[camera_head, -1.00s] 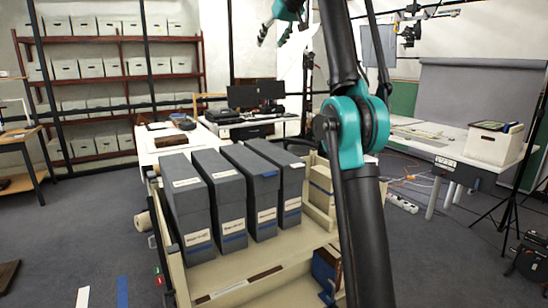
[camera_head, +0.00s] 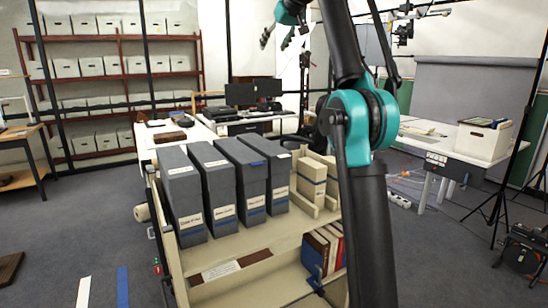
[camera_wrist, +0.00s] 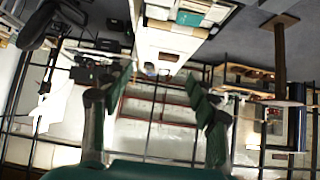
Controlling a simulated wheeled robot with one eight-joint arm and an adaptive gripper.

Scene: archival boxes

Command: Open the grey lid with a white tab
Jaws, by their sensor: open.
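Several tall dark grey boxes stand side by side on the beige cart (camera_head: 176,262). The leftmost grey lid (camera_head: 180,168) carries a white tab on its top, and a smaller pale tab shows on the second lid (camera_head: 213,161). The third lid (camera_head: 245,150) has a blue tab, and the rightmost lid (camera_head: 270,149) has a pale mark. All the lids look shut. My gripper (camera_head: 279,36) is high at the top of the head view, well away from the boxes. In the wrist view my gripper (camera_wrist: 158,78) is open with nothing between its fingers.
Beige boxes (camera_head: 312,178) stand at the cart's right, and red and blue books (camera_head: 322,250) on its lower shelf. A table with monitors (camera_head: 250,95) is behind. A white table (camera_head: 450,145) and tripod (camera_head: 500,190) are at right. Floor is open left of the cart.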

